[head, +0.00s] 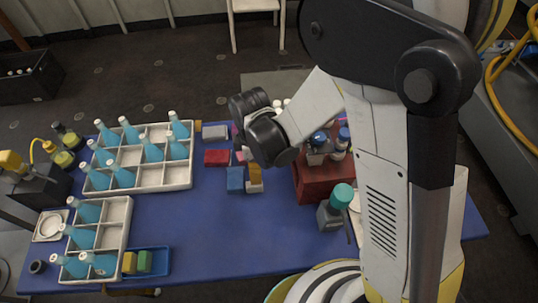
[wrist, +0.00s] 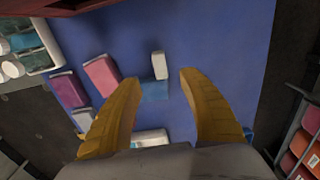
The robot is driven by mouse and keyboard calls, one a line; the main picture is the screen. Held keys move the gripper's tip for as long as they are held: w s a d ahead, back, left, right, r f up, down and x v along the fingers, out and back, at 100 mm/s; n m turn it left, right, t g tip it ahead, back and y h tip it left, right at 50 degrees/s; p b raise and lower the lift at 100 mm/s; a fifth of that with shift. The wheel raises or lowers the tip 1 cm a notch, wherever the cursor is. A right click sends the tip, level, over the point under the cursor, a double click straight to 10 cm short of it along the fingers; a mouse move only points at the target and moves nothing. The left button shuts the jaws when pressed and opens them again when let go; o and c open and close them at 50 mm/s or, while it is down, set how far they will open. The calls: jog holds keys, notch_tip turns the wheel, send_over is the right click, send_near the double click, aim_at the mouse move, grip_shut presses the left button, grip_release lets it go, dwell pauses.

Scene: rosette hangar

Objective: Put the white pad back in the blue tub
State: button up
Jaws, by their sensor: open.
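The white pad (wrist: 159,64) is a small pale block on the blue table, between and beyond my fingertips in the wrist view. It borders a blue pad (wrist: 154,92). In the head view, the white pad (head: 255,188) shows just below a yellow finger of mine, right of the blue pad (head: 236,180). My gripper (wrist: 160,77) is open and empty above the pads; in the head view my gripper (head: 255,172) is mostly hidden by my wrist. The blue tub (head: 163,265) lies at the table's near left with a yellow and a green pad inside.
A red pad (head: 217,157) and a grey pad (head: 214,132) lie close by. White divided crates (head: 145,184) with blue bottles stand on the left. A dark red box (head: 310,187) and a teal-capped bottle (head: 342,196) stand on the right. The middle front of the table (head: 220,235) is clear.

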aim_at(255, 187)
notch_tip(255, 187, down, 6)
jog(key=shift+f+b, duration=0.15)
jog(key=shift+b, duration=1)
notch_tip(255, 187, down, 5)
jog(key=b, duration=0.2)
jog(key=shift+w+a+b, duration=0.1)
jog(key=shift+a+b, duration=0.05)
jog(key=shift+b, duration=0.15)
jog(key=c, duration=0.9)
